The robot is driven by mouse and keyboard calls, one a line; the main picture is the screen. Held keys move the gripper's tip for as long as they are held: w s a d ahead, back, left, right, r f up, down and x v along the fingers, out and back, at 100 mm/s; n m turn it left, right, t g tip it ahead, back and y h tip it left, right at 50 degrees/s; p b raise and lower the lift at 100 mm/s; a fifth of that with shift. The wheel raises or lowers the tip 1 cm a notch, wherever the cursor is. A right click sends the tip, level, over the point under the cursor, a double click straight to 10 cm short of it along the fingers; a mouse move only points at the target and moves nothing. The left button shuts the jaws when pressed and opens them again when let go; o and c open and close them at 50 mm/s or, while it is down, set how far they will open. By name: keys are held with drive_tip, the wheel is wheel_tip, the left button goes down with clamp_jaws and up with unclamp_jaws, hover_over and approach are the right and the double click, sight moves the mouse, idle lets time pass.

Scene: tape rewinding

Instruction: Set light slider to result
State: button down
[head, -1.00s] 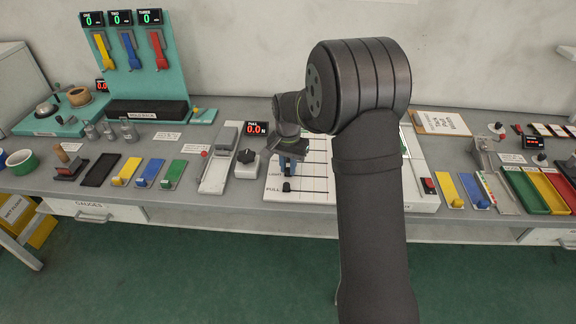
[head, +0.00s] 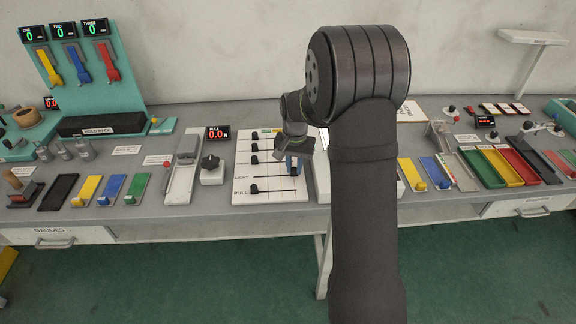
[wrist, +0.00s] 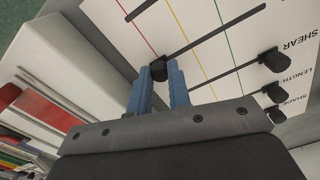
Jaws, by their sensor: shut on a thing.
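The light slider's black knob (wrist: 159,72) sits between my gripper's blue fingertips (wrist: 160,66) in the wrist view, and my gripper is shut on it. The knob is on its dark slot, near the red line at the slot's far end from the labels. In the head view my gripper (head: 293,168) is over the right part of the LIGHT row on the white slider board (head: 270,196) and hides the knob. The PULL knob (head: 254,189) stands at the left of its row. The shear knob (wrist: 270,62) and length knob (wrist: 272,90) stand near their labels.
A white block (wrist: 75,55) stands close beside the board on the gripper's side. A rotary knob (head: 211,165) and a red display (head: 218,134) stand left of the board. My arm hides the bench to the right of the board.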

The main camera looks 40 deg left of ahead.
sight(295, 169)
drive_tip(key=shift+w+d, duration=0.1)
drive_tip(key=shift+w, duration=0.1)
drive_tip(key=c, duration=1.3)
unclamp_jaws()
drive_tip(key=shift+r, duration=0.6)
wheel_tip(295, 169, up, 16)
drive_tip(key=shift+r, duration=0.15)
